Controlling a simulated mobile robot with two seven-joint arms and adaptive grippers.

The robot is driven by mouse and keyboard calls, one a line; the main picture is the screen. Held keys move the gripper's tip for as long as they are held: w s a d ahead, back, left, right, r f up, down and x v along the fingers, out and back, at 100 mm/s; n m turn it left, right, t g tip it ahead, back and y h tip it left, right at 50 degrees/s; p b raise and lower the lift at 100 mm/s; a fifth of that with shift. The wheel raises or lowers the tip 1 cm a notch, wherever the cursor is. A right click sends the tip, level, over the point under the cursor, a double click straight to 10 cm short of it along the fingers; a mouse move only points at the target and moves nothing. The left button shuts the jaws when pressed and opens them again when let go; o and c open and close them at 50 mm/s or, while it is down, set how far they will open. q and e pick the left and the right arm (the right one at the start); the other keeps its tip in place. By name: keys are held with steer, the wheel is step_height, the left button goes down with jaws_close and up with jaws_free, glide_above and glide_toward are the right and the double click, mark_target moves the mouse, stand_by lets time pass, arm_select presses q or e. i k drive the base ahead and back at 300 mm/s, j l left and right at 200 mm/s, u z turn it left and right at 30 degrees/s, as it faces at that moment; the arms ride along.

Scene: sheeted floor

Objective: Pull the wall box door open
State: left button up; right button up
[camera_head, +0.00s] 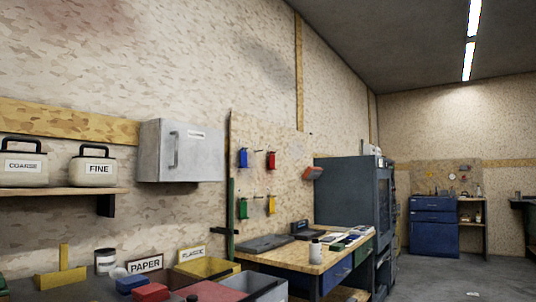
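The wall box (181,151) is a light grey metal box fixed to the wall, left of the middle of the head view. Its door (193,152) looks shut, with a vertical bar handle (174,149) near its left edge and a small label at the top. Neither of my grippers shows in the head view, so nothing of mine is seen touching the box or its handle.
Left of the box, a shelf (60,192) holds COARSE (23,165) and FINE (92,166) containers. Below it, a bench carries PAPER (146,264) and PLASTIC (192,253) signs and bins. Right are a pegboard (287,160), wooden workbench (300,256) and dark cabinet (350,190). Floor shows at far right.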

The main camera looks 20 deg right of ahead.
mark_target(188, 152)
steer(key=z, duration=0.15)
steer(key=i+l, duration=0.4)
steer(key=i+l+u, duration=0.1)
steer(key=i+l, duration=0.3)
steer(key=l, duration=0.15)
steer(key=i+l+u, duration=0.1)
steer(key=i+l, duration=0.3)
steer(key=l, duration=0.15)
